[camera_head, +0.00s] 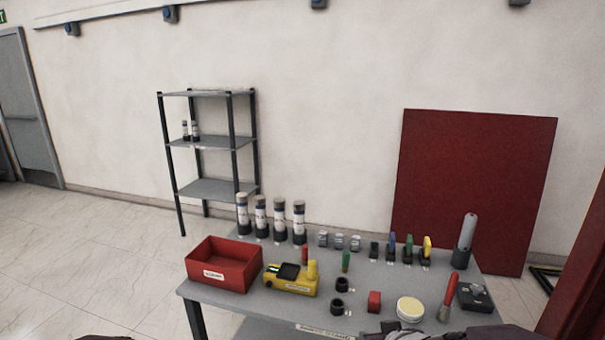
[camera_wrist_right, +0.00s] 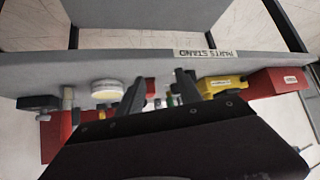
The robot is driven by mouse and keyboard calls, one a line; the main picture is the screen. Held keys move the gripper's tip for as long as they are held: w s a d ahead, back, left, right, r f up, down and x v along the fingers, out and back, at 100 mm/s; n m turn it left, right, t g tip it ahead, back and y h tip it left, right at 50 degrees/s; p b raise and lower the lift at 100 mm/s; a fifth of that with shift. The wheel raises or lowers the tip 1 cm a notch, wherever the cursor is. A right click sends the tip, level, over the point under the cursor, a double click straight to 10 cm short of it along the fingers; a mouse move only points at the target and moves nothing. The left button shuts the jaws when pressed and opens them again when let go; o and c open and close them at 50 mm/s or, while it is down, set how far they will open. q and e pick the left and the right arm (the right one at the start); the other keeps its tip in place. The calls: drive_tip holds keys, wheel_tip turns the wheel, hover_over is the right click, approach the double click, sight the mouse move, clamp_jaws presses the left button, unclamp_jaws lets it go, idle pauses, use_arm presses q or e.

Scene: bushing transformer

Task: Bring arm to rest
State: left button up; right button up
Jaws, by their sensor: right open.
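My right gripper (camera_wrist_right: 160,84) is open in the right wrist view, with nothing between its two dark fingers. That view is upside down and shows the front edge of the grey table (camera_wrist_right: 120,60) close by. In the head view, dark parts that look like my right gripper (camera_head: 402,330) show at the bottom edge, by the table's front. Only a dark sliver shows at the bottom left, and my left gripper is not in view.
The table holds a red bin (camera_head: 222,268), a yellow device (camera_head: 291,282), black rings (camera_head: 338,306), a red block (camera_head: 374,302), a round yellow-topped tin (camera_head: 410,309), a brush (camera_head: 447,299) and several bushings (camera_head: 261,218). A shelf (camera_head: 210,143) stands behind, left.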

drive_tip(key=s+f+m+g+p, duration=0.1)
drive_tip(key=s+f+g, duration=0.25)
drive_tip(key=s, duration=0.45)
drive_tip(key=s+f+g, duration=0.3)
drive_tip(key=s+g, duration=0.2)
drive_tip(key=s, duration=0.4)
wheel_tip(320, 180, up, 13)
drive_tip(key=p, duration=1.3)
drive_tip(key=shift+w+d+h, duration=0.25)
drive_tip(key=shift+h, duration=0.15)
